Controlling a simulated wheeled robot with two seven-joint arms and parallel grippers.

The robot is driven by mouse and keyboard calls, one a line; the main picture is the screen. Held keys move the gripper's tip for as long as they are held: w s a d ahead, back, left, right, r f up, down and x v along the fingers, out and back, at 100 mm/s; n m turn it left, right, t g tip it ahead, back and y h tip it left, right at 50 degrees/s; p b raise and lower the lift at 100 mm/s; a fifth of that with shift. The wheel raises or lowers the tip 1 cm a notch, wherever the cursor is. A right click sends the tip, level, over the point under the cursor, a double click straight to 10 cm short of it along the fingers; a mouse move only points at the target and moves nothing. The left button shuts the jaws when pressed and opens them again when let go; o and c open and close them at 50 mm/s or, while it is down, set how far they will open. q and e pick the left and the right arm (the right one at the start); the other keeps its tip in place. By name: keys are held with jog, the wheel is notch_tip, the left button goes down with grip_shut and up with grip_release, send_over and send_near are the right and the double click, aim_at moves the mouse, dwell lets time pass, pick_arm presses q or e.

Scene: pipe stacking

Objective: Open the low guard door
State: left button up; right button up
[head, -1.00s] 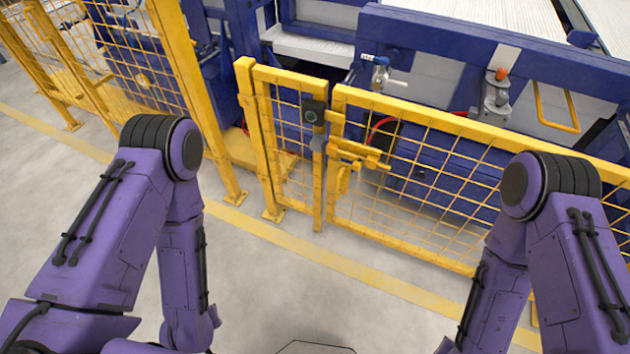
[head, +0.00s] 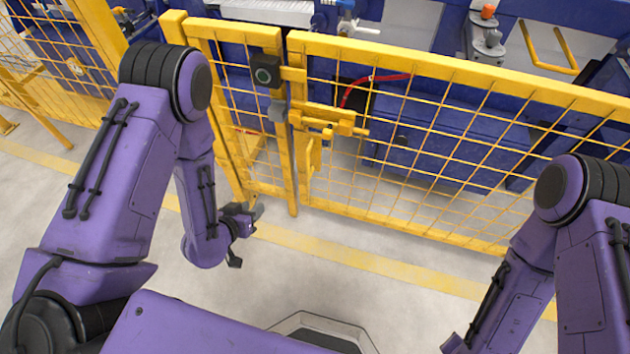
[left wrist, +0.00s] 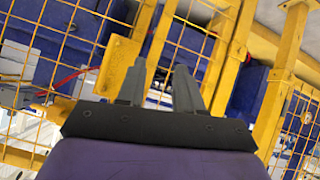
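The low guard door (head: 440,67) is a yellow-framed mesh panel in the head view. It stands in line with the fence and looks shut. A yellow latch (head: 328,118) with a downward handle (head: 314,155) sits at its left edge. My left gripper (head: 247,236) is open and empty, low in front of the fence and to the left of the handle. In the left wrist view its two fingers (left wrist: 161,66) are spread, with yellow bars, mesh and a yellow plate (left wrist: 118,66) beyond them. My right gripper is below the picture; only its arm shows.
A narrow mesh panel (head: 232,75) with a black switch box (head: 266,74) adjoins the latch side. Taller yellow fencing (head: 98,40) stands at the left. Blue machinery (head: 440,140) is behind the door. The grey floor with a yellow stripe (head: 350,262) is clear in front.

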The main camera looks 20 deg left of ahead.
pick_arm(q)
jog(key=w+d+f+m+t+h+b, duration=0.25)
jog(key=w+m+t+h+b, duration=0.2)
jog(key=w+b, duration=0.35)
notch_tip(320, 180, up, 4)
jog(key=m+h+b, duration=0.4)
jog(key=h+b, duration=0.1)
send_over(308, 178)
jog(key=shift+w+a+f+g, duration=0.1)
jog(key=shift+w+g, duration=0.15)
jog(key=shift+w, duration=0.15)
pick_arm(e)
notch_tip(308, 178, down, 17)
jog(key=shift+f, duration=0.2)
pick_arm(q)
grip_shut()
